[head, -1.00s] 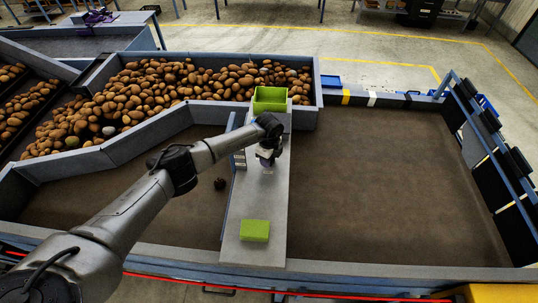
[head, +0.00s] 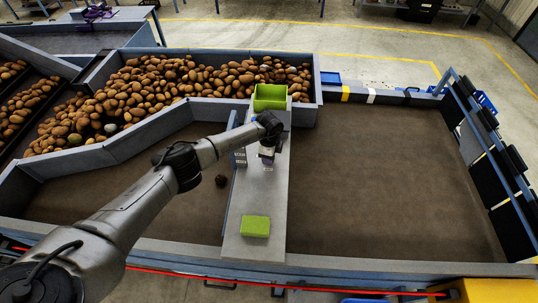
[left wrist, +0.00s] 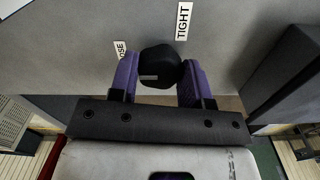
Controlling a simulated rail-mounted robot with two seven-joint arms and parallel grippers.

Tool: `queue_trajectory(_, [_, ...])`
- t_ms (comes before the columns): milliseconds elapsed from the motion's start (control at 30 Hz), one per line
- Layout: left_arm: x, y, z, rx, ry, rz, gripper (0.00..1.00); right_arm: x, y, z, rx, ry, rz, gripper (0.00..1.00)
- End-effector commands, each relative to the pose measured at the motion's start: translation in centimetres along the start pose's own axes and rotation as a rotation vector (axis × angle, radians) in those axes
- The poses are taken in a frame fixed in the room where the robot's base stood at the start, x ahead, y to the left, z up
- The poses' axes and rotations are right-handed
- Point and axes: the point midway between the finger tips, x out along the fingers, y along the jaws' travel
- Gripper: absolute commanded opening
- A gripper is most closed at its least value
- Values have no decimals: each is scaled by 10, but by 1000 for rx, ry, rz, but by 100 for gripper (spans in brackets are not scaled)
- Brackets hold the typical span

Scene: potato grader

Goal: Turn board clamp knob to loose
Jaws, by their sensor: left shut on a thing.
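The black clamp knob (left wrist: 160,68) is in the middle of the left wrist view, with a short light bar on its near left side. My left gripper (left wrist: 160,78) has its two purple fingers shut on the knob, one on each side. A "TIGHT" label (left wrist: 183,21) is on the grey surface beyond the knob to the right. A second label (left wrist: 121,49) at the left is partly hidden by the left finger; only "OSE" shows. In the head view my left gripper (head: 267,157) is over the grey board (head: 262,195), and the knob is hidden there. My right gripper is out of view.
A green open box (head: 270,97) stands at the board's far end and a green block (head: 255,226) lies at its near end. Potatoes (head: 180,82) fill the trough behind. The right belt (head: 380,185) is bare.

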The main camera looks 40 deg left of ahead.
Motion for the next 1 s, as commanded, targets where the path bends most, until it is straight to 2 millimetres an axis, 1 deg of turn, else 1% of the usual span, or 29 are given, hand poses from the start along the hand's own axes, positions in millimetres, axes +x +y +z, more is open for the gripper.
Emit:
queue_trajectory(100, [-2,0,-1,-2,2,0,20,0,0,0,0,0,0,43])
queue_trajectory(133, [-2,0,-1,-2,3,0,45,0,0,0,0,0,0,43])
queue_trajectory(400, [-1,0,0,-1,1,0,69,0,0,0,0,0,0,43])
queue_trajectory(633, [-1,0,0,0,1,0,69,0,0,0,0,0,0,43])
queue_trajectory(733, [-6,-1,0,0,2,-2,69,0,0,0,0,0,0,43])
queue_trajectory(867, [-23,-1,0,1,3,-3,69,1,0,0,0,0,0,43])
queue_trajectory(1000, [-50,-1,1,1,2,-5,69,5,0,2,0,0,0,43])
